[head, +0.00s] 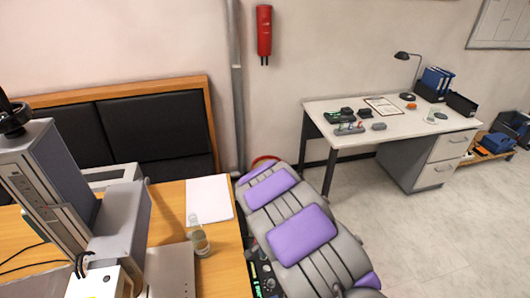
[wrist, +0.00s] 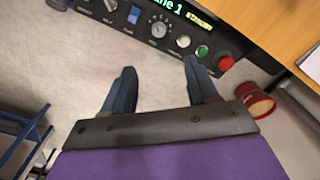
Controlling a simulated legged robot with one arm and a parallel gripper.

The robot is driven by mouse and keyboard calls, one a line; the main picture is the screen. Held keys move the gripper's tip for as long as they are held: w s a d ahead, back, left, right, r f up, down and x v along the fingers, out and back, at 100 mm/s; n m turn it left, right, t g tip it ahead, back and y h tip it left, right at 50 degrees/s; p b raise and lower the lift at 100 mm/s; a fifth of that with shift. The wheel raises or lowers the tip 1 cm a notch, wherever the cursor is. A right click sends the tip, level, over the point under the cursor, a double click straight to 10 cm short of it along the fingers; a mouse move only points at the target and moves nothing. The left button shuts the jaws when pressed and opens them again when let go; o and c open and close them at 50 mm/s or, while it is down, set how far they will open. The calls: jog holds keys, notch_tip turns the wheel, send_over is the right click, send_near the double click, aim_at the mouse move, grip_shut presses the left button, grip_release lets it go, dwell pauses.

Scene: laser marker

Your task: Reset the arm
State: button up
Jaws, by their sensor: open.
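My gripper (wrist: 160,88) shows in the wrist view with its two dark fingers spread apart and nothing between them. My purple and grey arm (head: 303,234) stretches across the lower middle of the head view, beside the right edge of the wooden table. The gripper's fingers cannot be made out in the head view. A black control panel (wrist: 158,30) lies past the fingertips in the wrist view, with a lit display reading "STANDBY", a knob, a green button and a red button (wrist: 225,63). The fingers appear apart from it.
The wooden table (head: 168,225) holds the grey laser marker (head: 45,165), white paper (head: 208,198) and a glass jar (head: 200,243). A red bin (wrist: 258,102) stands on the floor near the gripper. A white desk (head: 400,125) stands at the back right; floor before it is clear.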

jog(key=shift+r, duration=0.1)
jog(key=s+d+r+n+g, duration=0.15)
jog(key=s+d+r, duration=0.25)
jog(key=s+r, duration=0.65)
jog(key=s+d+r+n, duration=0.35)
jog(key=s+r, duration=0.35)
jog(key=r, duration=0.6)
jog(key=s+d+r+n, duration=0.1)
jog(key=s+r, duration=0.1)
jog(key=s, duration=0.5)
jog(key=s+d+r+n, duration=0.2)
jog(key=s, duration=0.5)
jog(key=shift+s+r, duration=0.35)
jog(key=shift+a, duration=0.1)
jog(key=shift+c, duration=0.4)
jog(key=shift+c, duration=0.8)
jog(key=shift+a, duration=0.1)
jog(key=shift+c, duration=0.3)
